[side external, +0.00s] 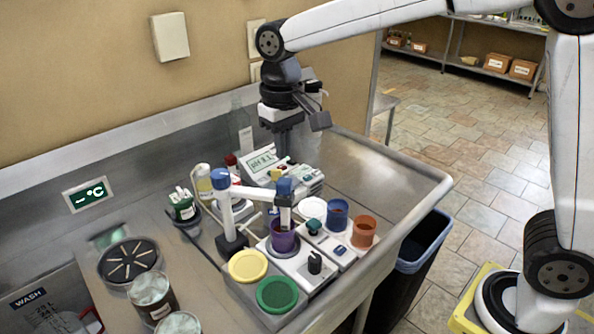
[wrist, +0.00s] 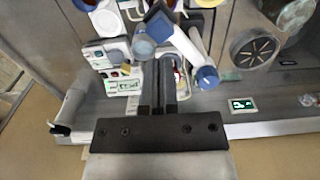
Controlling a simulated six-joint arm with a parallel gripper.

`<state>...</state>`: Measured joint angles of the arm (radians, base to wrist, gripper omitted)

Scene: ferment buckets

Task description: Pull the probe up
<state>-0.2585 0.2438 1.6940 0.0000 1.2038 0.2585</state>
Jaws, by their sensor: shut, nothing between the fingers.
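The probe (side external: 286,214) hangs from a blue-topped holder (side external: 284,188) on a white stand arm (side external: 245,192). Its lower end goes down into a purple bucket (side external: 283,238), so its tip is hidden. The stand's white post (side external: 227,212) has a blue cap and a dark base. My gripper (side external: 284,152) is shut and empty, pointing down behind and above the probe holder, near the pH meter (side external: 264,160). In the wrist view my fingers (wrist: 158,88) are together, with the blue-capped stand parts (wrist: 207,78) just beyond them. I cannot make out the probe there.
Yellow (side external: 247,266) and green (side external: 277,295) lids lie in front. A blue bucket (side external: 337,214) and an orange bucket (side external: 364,232) stand at the right. A black knob (side external: 315,262) is beside the purple bucket. The steel counter at the right is clear.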

